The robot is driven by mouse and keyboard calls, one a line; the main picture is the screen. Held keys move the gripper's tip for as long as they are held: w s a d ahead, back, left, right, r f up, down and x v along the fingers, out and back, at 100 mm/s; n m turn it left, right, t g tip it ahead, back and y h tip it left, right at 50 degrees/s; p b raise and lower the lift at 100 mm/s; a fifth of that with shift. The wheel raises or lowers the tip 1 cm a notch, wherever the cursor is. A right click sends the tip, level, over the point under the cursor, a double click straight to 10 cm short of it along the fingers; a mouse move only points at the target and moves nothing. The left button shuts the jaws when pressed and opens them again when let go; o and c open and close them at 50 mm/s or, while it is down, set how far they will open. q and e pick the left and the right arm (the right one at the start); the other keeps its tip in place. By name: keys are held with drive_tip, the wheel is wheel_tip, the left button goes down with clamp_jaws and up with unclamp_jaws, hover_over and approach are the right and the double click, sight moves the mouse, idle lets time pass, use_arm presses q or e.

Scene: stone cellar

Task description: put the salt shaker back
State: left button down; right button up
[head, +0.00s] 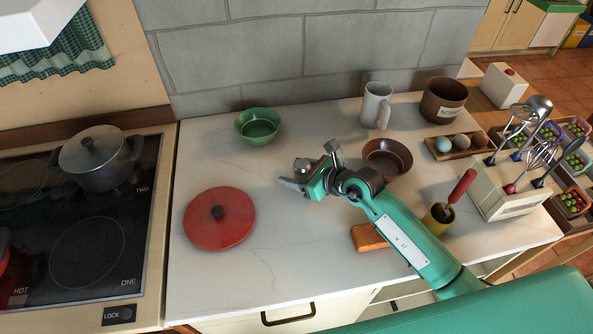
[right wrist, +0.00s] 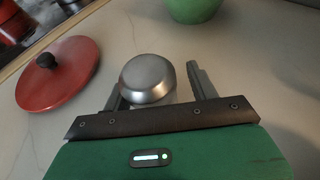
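A salt shaker with a rounded silver cap (right wrist: 147,79) and a pale body is between the fingers of my right gripper (right wrist: 160,92) in the right wrist view. A gap shows between it and the right-hand finger, so the gripper looks open around it. In the head view the cap (head: 304,167) shows beside my right gripper (head: 293,184), low over the middle of the white counter (head: 285,235). The shaker's base is hidden. My left gripper is not in view.
A red lid (head: 219,217) lies left of my gripper and a green bowl (head: 258,126) stands behind. A brown bowl (head: 387,158), grey mug (head: 376,105), brown pot (head: 443,100), egg tray (head: 462,145) and utensil holder (head: 505,190) crowd the right. The stove (head: 85,225) is left.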

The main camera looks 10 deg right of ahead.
drive_tip(key=shift+a+r, duration=0.1)
drive_tip(key=shift+r, duration=0.05)
drive_tip(key=shift+s+r, duration=0.1)
drive_tip(key=shift+r, duration=0.1)
drive_tip(key=v, duration=0.3)
drive_tip(key=b+v, duration=0.1)
drive_tip(key=v, duration=0.3)
drive_tip(key=b+v, duration=0.1)
drive_tip(key=v, duration=0.2)
drive_tip(key=shift+s+d+f, duration=0.15)
drive_tip(key=shift+s+d, duration=0.1)
drive_tip(key=shift+d, duration=0.1)
drive_tip(key=shift+s+d+r, duration=0.3)
drive_tip(key=shift+s+r, duration=0.05)
drive_tip(key=shift+s, duration=0.05)
